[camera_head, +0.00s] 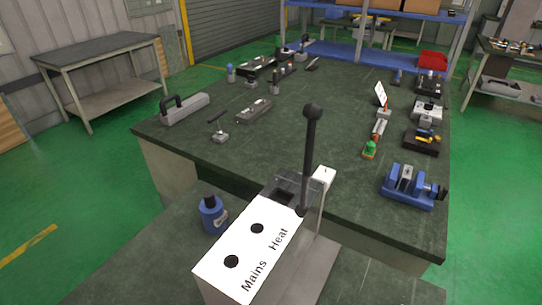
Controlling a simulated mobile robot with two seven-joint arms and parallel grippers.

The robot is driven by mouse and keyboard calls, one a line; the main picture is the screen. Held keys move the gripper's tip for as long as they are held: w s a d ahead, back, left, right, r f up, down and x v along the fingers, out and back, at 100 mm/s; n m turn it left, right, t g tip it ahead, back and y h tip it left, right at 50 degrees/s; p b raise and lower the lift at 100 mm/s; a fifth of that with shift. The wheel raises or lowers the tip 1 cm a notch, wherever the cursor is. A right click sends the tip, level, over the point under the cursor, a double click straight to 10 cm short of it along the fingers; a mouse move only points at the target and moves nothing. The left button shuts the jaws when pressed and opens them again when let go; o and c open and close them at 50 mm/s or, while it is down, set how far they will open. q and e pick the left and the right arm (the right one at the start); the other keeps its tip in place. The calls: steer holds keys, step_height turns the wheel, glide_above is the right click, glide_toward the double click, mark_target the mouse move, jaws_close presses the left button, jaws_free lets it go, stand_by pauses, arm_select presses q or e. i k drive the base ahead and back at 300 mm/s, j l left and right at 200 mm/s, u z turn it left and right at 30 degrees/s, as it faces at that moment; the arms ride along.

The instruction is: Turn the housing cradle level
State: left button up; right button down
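Neither of my grippers shows in the head view. I cannot tell for certain which item is the housing cradle. A blue vise-like fixture (410,186) with a grey block between its jaws sits at the table's right front edge. In the foreground a white box (247,255) carries the words "Mains" and "Heat" and two round black spots. A black lever (310,150) with a ball knob stands nearly upright at its far end, beside a dark, open-topped grey holder (287,190).

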mark_target(255, 262)
steer(key=i+j+z, duration=0.15)
steer(key=j, duration=0.2)
steer(key=i+j+z, duration=0.25)
steer(key=j, duration=0.45)
steer(key=i+j+z, duration=0.1)
steer(key=j, duration=0.25)
steer(key=i+j+z, duration=0.15)
steer(key=j, duration=0.25)
steer(key=i, duration=0.05)
